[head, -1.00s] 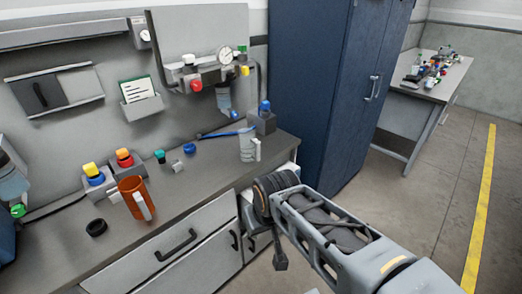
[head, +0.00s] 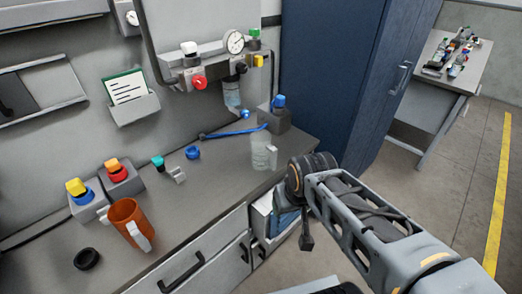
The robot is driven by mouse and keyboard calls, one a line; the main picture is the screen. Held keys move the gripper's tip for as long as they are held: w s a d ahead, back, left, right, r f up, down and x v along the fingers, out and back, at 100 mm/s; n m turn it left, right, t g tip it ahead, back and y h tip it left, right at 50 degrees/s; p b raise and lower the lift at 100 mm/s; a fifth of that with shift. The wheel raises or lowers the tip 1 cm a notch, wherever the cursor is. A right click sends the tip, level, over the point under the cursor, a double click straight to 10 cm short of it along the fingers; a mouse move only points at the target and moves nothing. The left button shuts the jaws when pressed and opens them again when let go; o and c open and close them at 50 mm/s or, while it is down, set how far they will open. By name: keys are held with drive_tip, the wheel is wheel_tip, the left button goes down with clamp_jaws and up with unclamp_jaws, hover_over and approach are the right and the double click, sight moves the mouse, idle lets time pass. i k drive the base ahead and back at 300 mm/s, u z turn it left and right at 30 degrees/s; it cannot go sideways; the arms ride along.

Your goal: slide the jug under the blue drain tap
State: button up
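A clear, pale jug (head: 261,154) stands on the worktop near its right front edge. Its light handle is on the right side, toward my arm. The blue drain tap (head: 245,114) shows under the clear bowl (head: 232,94) of the wall-mounted air unit, behind and left of the jug. The jug is apart from the tap, nearer the front edge. My arm reaches in from the lower right, with a dark joint beside the worktop edge, right of the jug. I cannot make out any gripper fingers; nothing of my arm visibly touches the jug.
A grey block with a blue top (head: 278,114) stands behind the jug. A blue cabinet (head: 325,80) bounds the right.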

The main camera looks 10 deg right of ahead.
sight(263, 156)
drive_tip(key=z, duration=1.75)
drive_tip(key=k, duration=1)
drive_tip(key=u, duration=1.35)
drive_tip(key=i, duration=0.5)
drive_tip(key=z, duration=0.05)
